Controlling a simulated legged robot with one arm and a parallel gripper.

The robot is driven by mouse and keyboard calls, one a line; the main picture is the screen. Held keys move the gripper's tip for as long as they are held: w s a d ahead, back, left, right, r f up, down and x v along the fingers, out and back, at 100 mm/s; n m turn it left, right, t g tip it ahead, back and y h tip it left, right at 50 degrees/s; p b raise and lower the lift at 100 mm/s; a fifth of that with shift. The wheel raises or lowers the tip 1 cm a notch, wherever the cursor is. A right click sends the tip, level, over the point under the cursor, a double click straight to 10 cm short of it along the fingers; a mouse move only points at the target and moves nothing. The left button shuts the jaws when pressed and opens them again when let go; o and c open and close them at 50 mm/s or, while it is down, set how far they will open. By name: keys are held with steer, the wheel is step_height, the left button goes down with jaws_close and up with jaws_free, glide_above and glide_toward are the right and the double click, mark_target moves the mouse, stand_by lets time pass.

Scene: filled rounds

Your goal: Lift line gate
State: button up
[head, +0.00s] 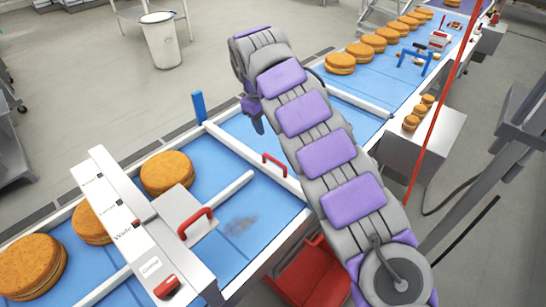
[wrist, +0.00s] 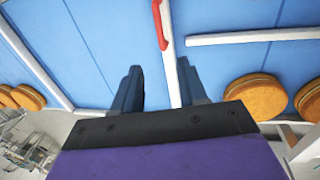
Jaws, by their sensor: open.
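The line gate (head: 240,150) looks like a white bar lying across the blue conveyor, with a red handle (head: 274,165) on it and a blue post (head: 198,107) at its far end. In the wrist view the bar (wrist: 170,55) runs between my gripper's two dark blue fingers (wrist: 159,66). The red handle (wrist: 160,22) is just beyond the fingertips, apart from them. My gripper is open and empty.
Orange filled rounds (head: 167,173) sit on the belt at the left; more rounds (head: 341,63) line the far belt. A white labelled panel (head: 130,220) spans the near belt, beside a plate with another red handle (head: 195,223). A red bin (head: 303,278) stands below. A red cord hangs at right.

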mark_target(274, 159)
steer(key=f+b, duration=0.1)
steer(key=f, duration=0.4)
steer(key=w+d+f+b, duration=0.1)
steer(key=f, duration=0.4)
steer(key=w+f+b, duration=0.1)
steer(key=f, duration=0.4)
steer(key=shift+w+d+f, duration=0.2)
steer(key=shift+d+f, duration=0.2)
steer(key=shift+w+d+f, duration=0.1)
steer(key=shift+d+f, duration=0.25)
steer(key=shift+f, duration=0.15)
steer(key=shift+a, duration=0.15)
jaws_close()
